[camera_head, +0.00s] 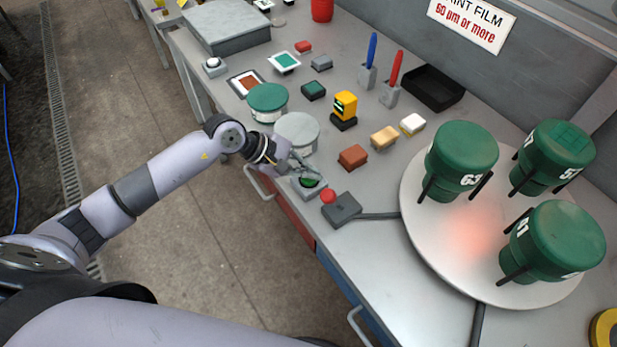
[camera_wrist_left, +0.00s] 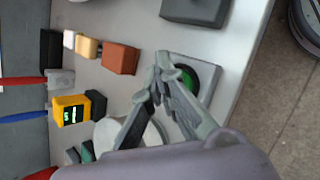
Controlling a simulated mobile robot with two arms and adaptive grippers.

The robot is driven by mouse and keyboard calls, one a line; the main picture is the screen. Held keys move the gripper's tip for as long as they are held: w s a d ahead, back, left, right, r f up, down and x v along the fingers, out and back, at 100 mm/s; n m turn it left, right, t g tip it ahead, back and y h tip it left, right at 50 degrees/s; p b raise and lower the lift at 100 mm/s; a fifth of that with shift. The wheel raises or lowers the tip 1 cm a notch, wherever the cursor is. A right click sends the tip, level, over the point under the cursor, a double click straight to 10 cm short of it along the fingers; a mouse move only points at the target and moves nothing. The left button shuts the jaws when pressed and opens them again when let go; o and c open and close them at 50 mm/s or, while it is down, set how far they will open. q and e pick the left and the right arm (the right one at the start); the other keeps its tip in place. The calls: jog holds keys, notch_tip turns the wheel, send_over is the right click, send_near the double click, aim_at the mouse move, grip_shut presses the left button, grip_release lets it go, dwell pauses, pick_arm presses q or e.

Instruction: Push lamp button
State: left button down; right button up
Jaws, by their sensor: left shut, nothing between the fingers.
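A green round button (camera_head: 309,182) sits on a small grey base at the front edge of the workbench. In the left wrist view the green button (camera_wrist_left: 187,79) shows partly behind my fingers, with its dark ring and light square base (camera_wrist_left: 205,66). My left gripper (camera_head: 306,171) is shut and empty, with its fingertips right at the button. In the wrist view the closed fingertips (camera_wrist_left: 163,66) overlap the button's near side. I cannot tell whether they touch it. My right gripper is not in view.
A grey box (camera_head: 343,209) with a red knob (camera_head: 328,196) stands just right of the button. A white turntable (camera_head: 425,245) carries green canisters. Pale and green round containers (camera_head: 267,97), coloured blocks (camera_head: 353,157) and a yellow device (camera_head: 345,104) stand behind the button.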

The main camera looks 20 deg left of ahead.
aim_at(309, 180)
pick_arm(q)
jog(key=shift+r, duration=0.65)
jog(key=shift+r, duration=0.1)
notch_tip(309, 180, up, 6)
jog(key=shift+f+p, duration=0.1)
jog(key=shift+p, duration=1.15)
dwell(0.6)
